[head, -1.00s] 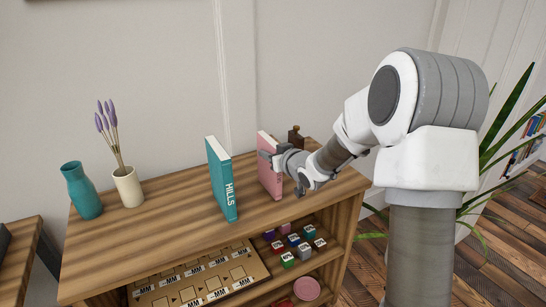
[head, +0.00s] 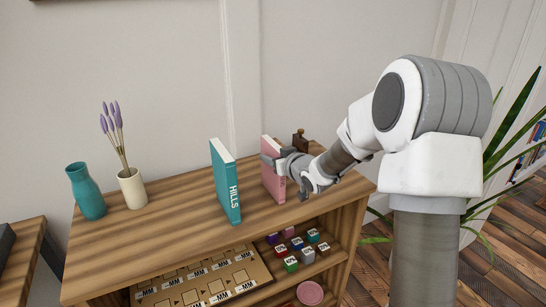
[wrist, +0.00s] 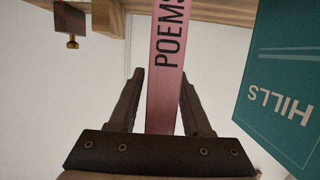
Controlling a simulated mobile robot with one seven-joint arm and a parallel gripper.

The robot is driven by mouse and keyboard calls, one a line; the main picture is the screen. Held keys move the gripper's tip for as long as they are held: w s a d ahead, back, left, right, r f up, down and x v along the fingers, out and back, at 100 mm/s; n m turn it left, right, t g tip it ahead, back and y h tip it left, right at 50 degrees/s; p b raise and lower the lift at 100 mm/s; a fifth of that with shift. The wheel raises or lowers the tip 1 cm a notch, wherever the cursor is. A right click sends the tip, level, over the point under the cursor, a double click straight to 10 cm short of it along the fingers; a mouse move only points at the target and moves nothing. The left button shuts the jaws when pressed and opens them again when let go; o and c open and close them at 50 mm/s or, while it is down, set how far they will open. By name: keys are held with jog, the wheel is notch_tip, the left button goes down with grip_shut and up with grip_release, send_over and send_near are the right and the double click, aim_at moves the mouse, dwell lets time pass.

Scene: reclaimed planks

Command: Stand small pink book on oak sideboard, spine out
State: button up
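The small pink book (head: 270,165) stands upright on the oak sideboard (head: 165,232), right of the teal HILLS book (head: 226,185). In the wrist view its pink spine (wrist: 166,70), lettered POEMS, faces my camera, and the picture is upside down. My gripper (head: 272,162) reaches in from the right. In the wrist view its fingers (wrist: 160,85) straddle the spine. A gap shows between the left finger and the book; the right finger is very close to it. The gripper looks open around the book. The teal book (wrist: 285,80) stands apart on the right of that view.
A teal vase (head: 86,193) and a cream vase with lavender (head: 132,190) stand at the sideboard's left. A small brown object (head: 300,139) is behind the pink book. The shelf below holds a board (head: 200,283), several cubes (head: 291,264) and a pink round thing (head: 310,293).

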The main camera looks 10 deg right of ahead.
jog(key=shift+o, duration=0.7)
